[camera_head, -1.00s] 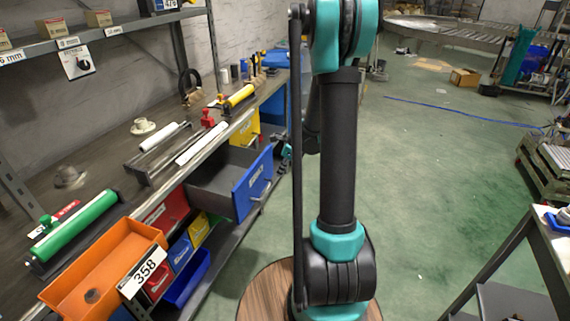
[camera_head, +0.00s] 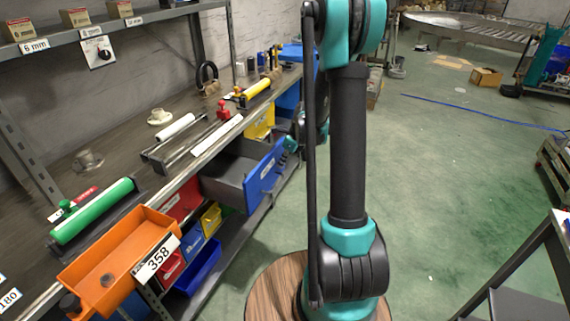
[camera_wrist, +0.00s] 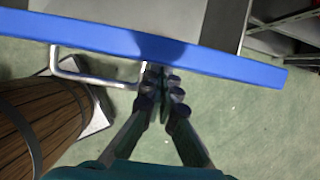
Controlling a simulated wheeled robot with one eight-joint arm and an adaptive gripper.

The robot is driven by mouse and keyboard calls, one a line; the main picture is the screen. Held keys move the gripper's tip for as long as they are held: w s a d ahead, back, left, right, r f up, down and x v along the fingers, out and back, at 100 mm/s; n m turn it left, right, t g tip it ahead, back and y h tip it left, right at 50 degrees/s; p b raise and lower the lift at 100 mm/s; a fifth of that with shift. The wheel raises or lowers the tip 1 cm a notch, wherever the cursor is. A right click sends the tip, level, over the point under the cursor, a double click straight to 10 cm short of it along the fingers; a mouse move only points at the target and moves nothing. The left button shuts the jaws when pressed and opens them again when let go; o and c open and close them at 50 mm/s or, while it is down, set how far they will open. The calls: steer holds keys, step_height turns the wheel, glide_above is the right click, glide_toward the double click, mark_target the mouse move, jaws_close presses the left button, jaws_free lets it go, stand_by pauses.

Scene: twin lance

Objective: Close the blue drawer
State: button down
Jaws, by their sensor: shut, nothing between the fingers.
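The blue drawer (camera_head: 264,178) sticks out from under the workbench, pulled open, with its grey inside showing. Its blue front also spans the wrist view (camera_wrist: 190,53), with a metal bar handle (camera_wrist: 98,82) on its near side. My gripper (camera_wrist: 163,72) is shut and empty, fingertips at the drawer front just right of the handle; whether they touch it I cannot tell. In the head view my gripper is mostly hidden behind my arm, with a teal part (camera_head: 290,145) showing beside the drawer front.
An orange bin (camera_head: 120,262) labelled 358 juts out at the bench's near edge. Several small coloured bins hang below. Green (camera_head: 92,210) and yellow (camera_head: 257,88) cylinders lie on the bench. A wooden barrel (camera_wrist: 40,120) stands left of my gripper.

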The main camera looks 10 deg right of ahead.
steer(key=w+a, duration=0.4)
steer(key=a, duration=0.1)
steer(key=w+a, duration=0.4)
steer(key=a, duration=0.2)
steer(key=w+a, duration=0.4)
steer(key=a, duration=0.1)
steer(key=shift+a, duration=0.35)
steer(key=shift+w+r, duration=0.1)
